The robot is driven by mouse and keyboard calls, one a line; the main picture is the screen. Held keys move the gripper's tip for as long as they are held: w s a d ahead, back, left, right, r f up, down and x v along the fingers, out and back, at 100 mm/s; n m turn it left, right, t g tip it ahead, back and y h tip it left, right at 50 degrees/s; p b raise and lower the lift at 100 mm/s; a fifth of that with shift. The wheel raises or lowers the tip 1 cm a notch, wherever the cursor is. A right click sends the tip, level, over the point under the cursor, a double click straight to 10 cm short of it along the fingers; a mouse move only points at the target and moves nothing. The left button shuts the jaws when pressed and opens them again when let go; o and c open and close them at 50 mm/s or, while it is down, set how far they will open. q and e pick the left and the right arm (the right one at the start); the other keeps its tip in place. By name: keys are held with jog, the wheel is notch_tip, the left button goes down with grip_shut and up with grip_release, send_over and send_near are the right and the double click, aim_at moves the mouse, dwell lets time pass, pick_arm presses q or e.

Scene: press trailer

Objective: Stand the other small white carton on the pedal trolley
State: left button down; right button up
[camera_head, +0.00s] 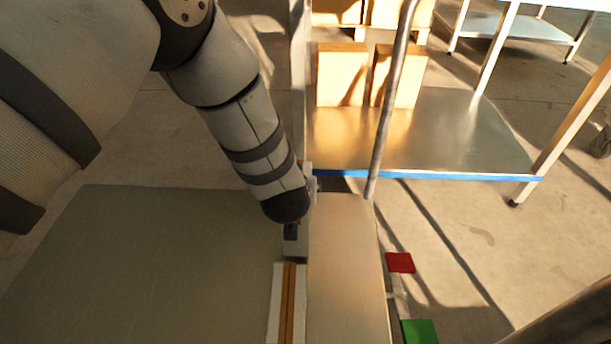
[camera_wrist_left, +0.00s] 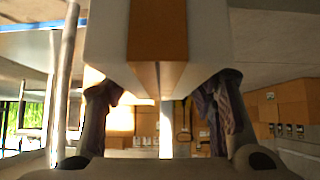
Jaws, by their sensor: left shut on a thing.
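A small white carton (camera_head: 288,305) with a brown tape stripe shows at the bottom middle of the head view. My left gripper (camera_head: 291,236) reaches down to its far end; its fingers are mostly hidden by the arm. In the left wrist view the carton (camera_wrist_left: 157,35) fills the top middle, with the left gripper's fingers (camera_wrist_left: 165,100) shut on it from both sides. A grey-green flat surface (camera_head: 140,260) lies to the left. A red pedal (camera_head: 400,262) and a green pedal (camera_head: 419,331) sit low at the right. I cannot tell whether the carton touches anything below it.
A long tan surface (camera_head: 346,265) lies just right of the carton. A thin metal post (camera_head: 390,100) rises beyond it. A blue-edged metal table (camera_head: 450,130) with cardboard boxes (camera_head: 341,73) on it stands at the back. Open floor lies to the right.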

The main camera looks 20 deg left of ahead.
pick_arm(q)
notch_tip(320, 180, down, 3)
jog(key=shift+a+b, duration=0.1)
jog(key=shift+b, duration=0.5)
jog(key=c, duration=0.7)
grip_release()
jog(key=shift+s+f, duration=0.1)
jog(key=shift+f, duration=0.05)
jog(key=p+v, duration=0.4)
jog(key=v, duration=0.8)
jog(key=shift+p, duration=0.35)
jog(key=shift+s, duration=0.1)
